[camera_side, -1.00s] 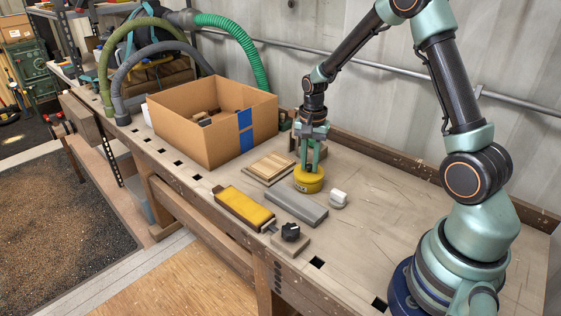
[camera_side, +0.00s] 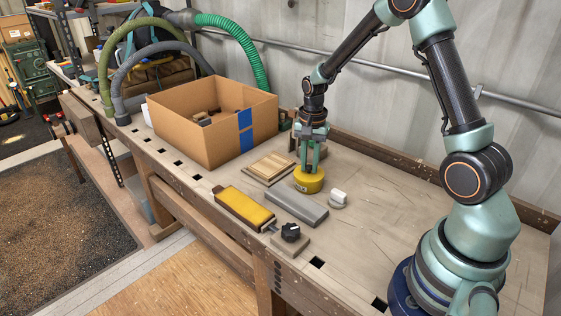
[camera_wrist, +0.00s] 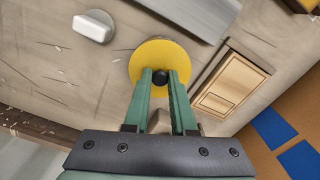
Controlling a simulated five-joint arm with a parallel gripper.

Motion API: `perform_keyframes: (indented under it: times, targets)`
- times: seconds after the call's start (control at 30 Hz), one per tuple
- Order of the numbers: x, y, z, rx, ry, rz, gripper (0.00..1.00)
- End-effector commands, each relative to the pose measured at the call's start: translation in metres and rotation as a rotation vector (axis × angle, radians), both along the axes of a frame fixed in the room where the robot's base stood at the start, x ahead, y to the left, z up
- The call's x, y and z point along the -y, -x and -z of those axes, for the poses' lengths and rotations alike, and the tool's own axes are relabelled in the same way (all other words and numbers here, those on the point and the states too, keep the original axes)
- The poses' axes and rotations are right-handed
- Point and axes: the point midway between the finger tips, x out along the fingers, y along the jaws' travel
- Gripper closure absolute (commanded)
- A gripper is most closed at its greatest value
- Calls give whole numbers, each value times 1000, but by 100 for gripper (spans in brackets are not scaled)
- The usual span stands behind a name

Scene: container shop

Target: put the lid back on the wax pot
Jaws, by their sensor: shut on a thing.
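The wax pot (camera_side: 309,185) is a round yellow pot with a dark mark on its side, standing upright on the bench in the side view. Its yellow lid (camera_wrist: 150,57) is a disc with a black knob in the wrist view. My gripper (camera_side: 311,167) points straight down over the pot. In the wrist view my gripper (camera_wrist: 160,76) has its two green fingers shut on the lid's knob. The lid is over the pot and hides it in the wrist view. I cannot tell whether the lid's rim is fully seated.
A grey bar (camera_side: 297,207), a yellow-topped block (camera_side: 245,208) and a dark knob on a wooden base (camera_side: 290,233) lie in front. A wooden panel (camera_side: 268,168) and an open cardboard box (camera_side: 190,141) are left. Bench right is clear.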

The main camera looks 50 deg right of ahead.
Motion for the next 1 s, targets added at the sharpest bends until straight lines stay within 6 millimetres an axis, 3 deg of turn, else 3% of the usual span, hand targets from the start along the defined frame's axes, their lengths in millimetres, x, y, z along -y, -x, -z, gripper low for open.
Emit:
perform_keyframes:
  times: [0.2,0.23,0.3,0.53,0.6,0.63,1.0]
  targets:
    - [0,0,0,0,0,0,100]
    - [0,0,0,0,0,0,65]
    - [0,0,0,0,0,0,41]
    - [0,0,0,0,0,0,41]
    - [0,0,0,0,0,0,14]
    - [0,0,0,0,0,0,11]
    - [0,0,-3,1,1,0,11]
